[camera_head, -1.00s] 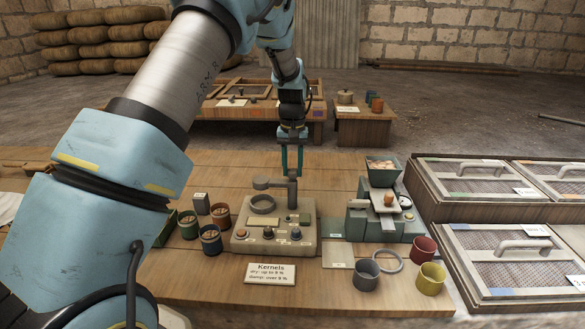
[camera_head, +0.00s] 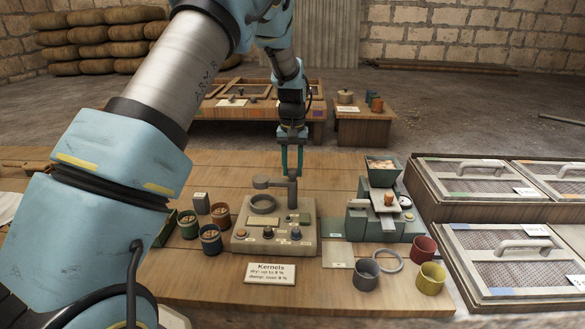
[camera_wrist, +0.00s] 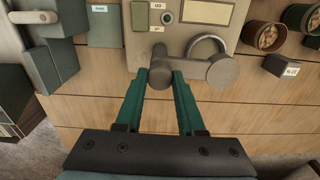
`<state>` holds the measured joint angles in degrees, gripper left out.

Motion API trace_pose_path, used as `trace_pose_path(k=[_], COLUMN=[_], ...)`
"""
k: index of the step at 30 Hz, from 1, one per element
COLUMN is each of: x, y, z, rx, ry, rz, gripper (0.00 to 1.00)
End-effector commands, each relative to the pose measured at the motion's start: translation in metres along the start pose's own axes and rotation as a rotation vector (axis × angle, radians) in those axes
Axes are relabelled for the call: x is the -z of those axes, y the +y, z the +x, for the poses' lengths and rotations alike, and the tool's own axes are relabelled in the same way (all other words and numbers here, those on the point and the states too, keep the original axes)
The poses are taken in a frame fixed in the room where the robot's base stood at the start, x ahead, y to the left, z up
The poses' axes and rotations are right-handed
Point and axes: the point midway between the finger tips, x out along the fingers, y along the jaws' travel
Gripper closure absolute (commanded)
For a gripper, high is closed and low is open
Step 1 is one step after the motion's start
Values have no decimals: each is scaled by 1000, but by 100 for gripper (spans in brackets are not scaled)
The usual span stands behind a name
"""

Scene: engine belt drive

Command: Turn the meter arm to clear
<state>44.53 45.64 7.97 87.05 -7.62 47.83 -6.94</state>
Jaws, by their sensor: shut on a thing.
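The meter (camera_head: 305,232) is a beige box on the wooden table, with a round ring-shaped cup (camera_head: 263,204) and several knobs on top. Its grey meter arm (camera_head: 272,183) stands on a post at the back and reaches left, ending in a round disc. In the wrist view the disc (camera_wrist: 222,71) overlaps the near edge of the ring cup (camera_wrist: 203,42); their exact height gap cannot be told. My gripper (camera_head: 292,160) comes down from above. Its green fingers (camera_wrist: 161,80) are shut around the rounded post end of the arm.
Small cups of kernels (camera_head: 211,240) stand left of the meter. A grinder-like device (camera_head: 384,210) with a hopper stands to the right, with empty cups (camera_head: 366,274) in front. A "Kernels" sign (camera_head: 270,273) lies at the front. Mesh-topped crates (camera_head: 500,255) are at far right.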

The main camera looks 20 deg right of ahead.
Motion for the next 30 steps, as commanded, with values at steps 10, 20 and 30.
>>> trace_pose_path(k=[10, 20, 30], x=[1, 1, 1], y=[-1, -1, -1], z=[1, 0, 0], rx=[-1, -1, -1], ry=[1, 1, 1], rz=[218, 531, 855], gripper=[100, 100, 100])
